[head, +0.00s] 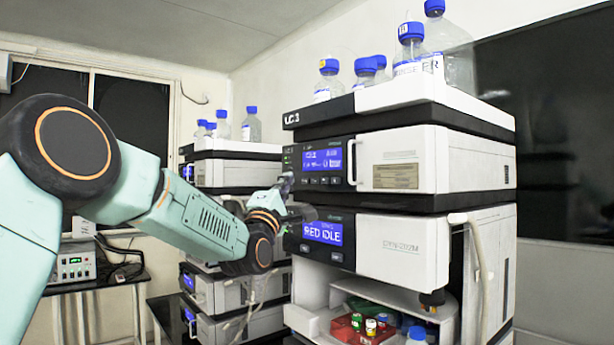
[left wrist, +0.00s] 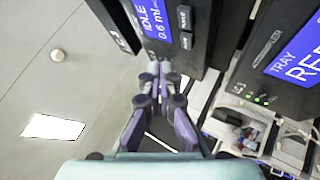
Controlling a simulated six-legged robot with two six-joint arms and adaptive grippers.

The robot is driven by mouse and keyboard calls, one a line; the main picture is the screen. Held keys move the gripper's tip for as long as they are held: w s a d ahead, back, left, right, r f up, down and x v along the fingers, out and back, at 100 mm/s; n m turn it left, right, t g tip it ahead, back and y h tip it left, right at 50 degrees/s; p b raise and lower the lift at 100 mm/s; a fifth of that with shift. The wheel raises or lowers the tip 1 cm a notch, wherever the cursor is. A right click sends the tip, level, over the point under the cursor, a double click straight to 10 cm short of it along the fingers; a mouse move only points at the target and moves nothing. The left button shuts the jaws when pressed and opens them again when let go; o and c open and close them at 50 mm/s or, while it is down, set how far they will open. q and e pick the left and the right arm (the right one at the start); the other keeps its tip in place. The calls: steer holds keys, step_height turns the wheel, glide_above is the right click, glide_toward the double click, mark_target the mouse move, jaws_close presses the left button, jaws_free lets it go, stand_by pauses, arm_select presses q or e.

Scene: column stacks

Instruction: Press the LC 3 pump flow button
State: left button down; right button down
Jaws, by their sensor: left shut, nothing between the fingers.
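The LC 3 stack (head: 440,150) stands right of centre in the head view, with "LC 3" on its dark upper edge. Its pump module has a blue screen (head: 322,159) with a row of small dark buttons (head: 320,181) below it. The wrist view shows part of this screen (left wrist: 155,18), reading "IDLE" and "0.6 ml", and dark buttons (left wrist: 186,40) beside it. I cannot tell which button is flow. My left gripper (head: 287,182) is shut and empty at the left edge of the pump front; its fingertips (left wrist: 160,72) show near the panel. Contact cannot be told.
Blue-capped bottles (head: 411,50) stand on top of the stack. A white tube (head: 480,260) hangs at its right. Another stack (head: 232,172) stands behind my left arm. An open shelf below holds a red tray (head: 345,328).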

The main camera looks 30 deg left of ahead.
mark_target(306, 181)
arm_select(q)
steer(key=w, duration=0.1)
steer(key=w+d, duration=0.1)
steer(key=shift+w, duration=0.35)
arm_select(e)
steer(key=shift+a, duration=0.1)
stand_by(1.4)
arm_select(q)
steer(key=shift+w+a, duration=0.1)
steer(key=shift+a, duration=0.05)
arm_select(e)
steer(key=shift+a, duration=0.1)
arm_select(q)
steer(key=shift+w+f, duration=0.15)
